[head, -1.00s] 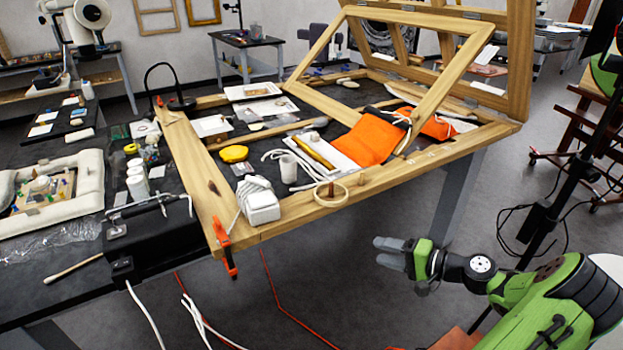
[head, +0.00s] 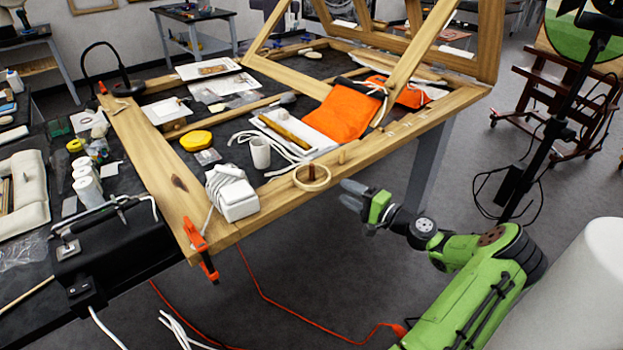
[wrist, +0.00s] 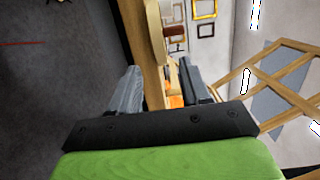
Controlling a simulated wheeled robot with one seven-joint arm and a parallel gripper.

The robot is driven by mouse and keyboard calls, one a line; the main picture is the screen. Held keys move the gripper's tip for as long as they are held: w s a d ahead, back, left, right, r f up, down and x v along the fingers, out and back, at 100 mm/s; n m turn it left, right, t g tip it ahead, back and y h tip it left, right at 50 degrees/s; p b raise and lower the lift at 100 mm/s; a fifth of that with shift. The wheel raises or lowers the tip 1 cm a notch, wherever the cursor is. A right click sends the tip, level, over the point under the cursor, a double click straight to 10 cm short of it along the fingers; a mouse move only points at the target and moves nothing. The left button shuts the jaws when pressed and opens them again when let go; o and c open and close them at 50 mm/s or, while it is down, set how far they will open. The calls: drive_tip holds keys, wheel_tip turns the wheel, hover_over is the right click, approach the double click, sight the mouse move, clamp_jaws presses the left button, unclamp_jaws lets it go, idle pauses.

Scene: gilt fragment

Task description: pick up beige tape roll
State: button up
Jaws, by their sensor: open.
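The beige tape roll (head: 312,187) stands out as a ring on the front wooden rail of the large frame in the head view. A small brown peg-like piece shows inside the ring. In the wrist view a round beige edge, likely the roll (wrist: 155,32), shows beyond the fingers, with a dark brown piece beside it. My gripper (head: 350,195) is just right of the roll in the head view, apart from it and near the rail's front edge. Its grey fingers (wrist: 160,85) are apart and empty in the wrist view.
The wooden frame rail (head: 400,137) runs along the table edge. A white block with cord (head: 238,200) sits left of the roll, and a white cup (head: 260,152) behind it. An orange cloth (head: 343,115) lies behind. An orange clamp (head: 200,250) grips the rail's corner. Open floor lies in front.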

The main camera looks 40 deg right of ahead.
drive_tip(key=w, duration=0.2)
drive_tip(key=w+a+b, duration=0.1)
drive_tip(key=w, duration=0.2)
drive_tip(key=shift+s, duration=0.1)
drive_tip(key=shift+c, duration=0.2)
clamp_jaws()
